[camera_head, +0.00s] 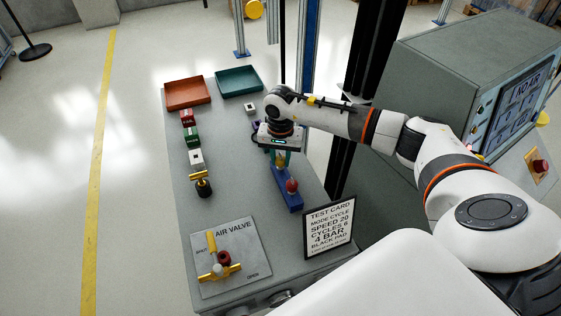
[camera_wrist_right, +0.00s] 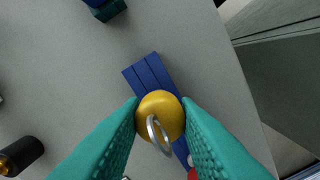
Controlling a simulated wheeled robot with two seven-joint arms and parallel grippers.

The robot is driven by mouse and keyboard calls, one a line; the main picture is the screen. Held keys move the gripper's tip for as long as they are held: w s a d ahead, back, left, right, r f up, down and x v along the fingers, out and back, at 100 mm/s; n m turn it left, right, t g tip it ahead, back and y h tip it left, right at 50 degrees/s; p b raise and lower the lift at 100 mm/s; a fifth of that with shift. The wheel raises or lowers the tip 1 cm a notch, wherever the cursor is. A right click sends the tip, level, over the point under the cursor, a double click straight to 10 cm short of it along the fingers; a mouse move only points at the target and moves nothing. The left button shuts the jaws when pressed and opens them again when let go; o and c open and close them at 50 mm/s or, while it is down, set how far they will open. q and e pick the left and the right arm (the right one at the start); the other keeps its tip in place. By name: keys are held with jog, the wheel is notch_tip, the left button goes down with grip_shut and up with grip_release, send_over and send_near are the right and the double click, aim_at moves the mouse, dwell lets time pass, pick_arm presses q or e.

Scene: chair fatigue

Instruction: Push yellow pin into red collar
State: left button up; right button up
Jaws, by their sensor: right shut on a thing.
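My right gripper (camera_head: 281,161) has teal fingers and points down over the blue block (camera_head: 289,201) on the grey table. In the right wrist view its fingers (camera_wrist_right: 161,108) are shut on the yellow pin (camera_wrist_right: 159,105), whose round yellow head carries a metal ring. The pin's head is over the blue block (camera_wrist_right: 150,72). The pin's lower end and whatever is directly under it are hidden. A red rounded part (camera_head: 291,186) stands on the blue block, just in front of the gripper. I cannot tell whether it is the red collar. My left gripper is out of view.
A red tray (camera_head: 187,105) and a teal tray (camera_head: 239,93) are at the table's far end. Small blocks and a brass-topped black piece (camera_head: 203,187) line the left. An air valve plate (camera_head: 231,277) and test card (camera_head: 330,229) are near. A grey cabinet (camera_head: 440,85) stands right.

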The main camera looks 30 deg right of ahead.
aim_at(280, 158)
jog(key=shift+r+p, duration=0.55)
jog(key=shift+r, duration=0.9)
jog(key=shift+r+p, duration=0.9)
jog(key=shift+r, duration=1.1)
